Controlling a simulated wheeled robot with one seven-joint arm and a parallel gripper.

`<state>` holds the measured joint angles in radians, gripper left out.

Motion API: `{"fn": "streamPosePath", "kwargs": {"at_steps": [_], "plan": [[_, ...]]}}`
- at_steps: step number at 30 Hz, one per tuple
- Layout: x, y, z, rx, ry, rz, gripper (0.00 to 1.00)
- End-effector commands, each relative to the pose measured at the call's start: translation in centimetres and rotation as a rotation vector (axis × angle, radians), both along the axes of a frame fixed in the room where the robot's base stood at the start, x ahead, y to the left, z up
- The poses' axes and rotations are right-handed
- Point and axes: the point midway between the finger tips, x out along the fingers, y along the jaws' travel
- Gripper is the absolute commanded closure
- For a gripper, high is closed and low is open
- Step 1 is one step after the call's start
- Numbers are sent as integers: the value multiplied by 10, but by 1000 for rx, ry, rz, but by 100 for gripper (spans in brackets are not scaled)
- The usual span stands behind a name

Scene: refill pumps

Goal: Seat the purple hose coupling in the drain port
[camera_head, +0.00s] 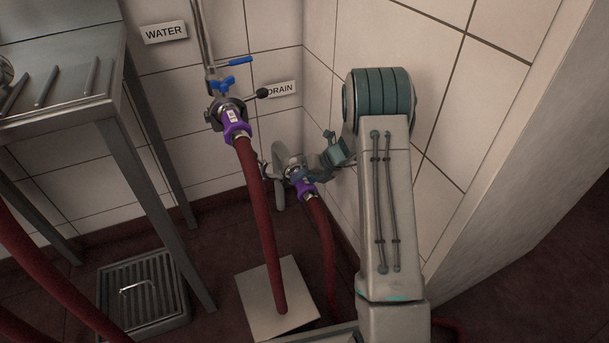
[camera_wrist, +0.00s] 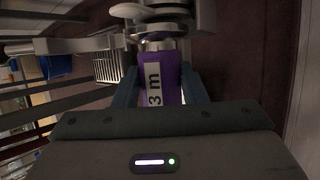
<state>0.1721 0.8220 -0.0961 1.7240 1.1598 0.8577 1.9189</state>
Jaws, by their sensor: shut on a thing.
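A purple hose coupling (camera_head: 306,190) on a red hose is at the drain fitting (camera_head: 281,158), low in the corner under the DRAIN sign. My gripper (camera_head: 300,177) reaches it from the right. In the wrist view, my gripper (camera_wrist: 162,88) is shut on the purple coupling (camera_wrist: 171,83), one blue finger on each side. Its label reads "3 m". Its metal collar lines up with the grey drain fitting (camera_wrist: 160,27) and appears to meet it. I cannot tell whether it is fully seated; the mating faces are hidden.
Another purple coupling (camera_head: 236,128) on a red hose (camera_head: 259,215) is at the upper port with a blue-handled valve (camera_head: 222,85). A steel table (camera_head: 60,105) stands left, a floor grate (camera_head: 143,290) below it. A pale floor plate (camera_head: 290,285) lies in the middle. The right wall is close.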

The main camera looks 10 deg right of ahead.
Motion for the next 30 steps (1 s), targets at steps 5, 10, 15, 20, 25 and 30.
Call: {"fn": "streamPosePath", "kwargs": {"at_steps": [5,10,15,20,25,30], "plan": [[1,0,-6,0,-3,0,98],[1,0,-6,0,-4,0,98],[1,0,-6,0,-3,-1,98],[1,0,-7,0,-2,0,98],[1,0,-8,0,-2,0,36],[0,-1,-9,-1,-1,-1,36]]}}
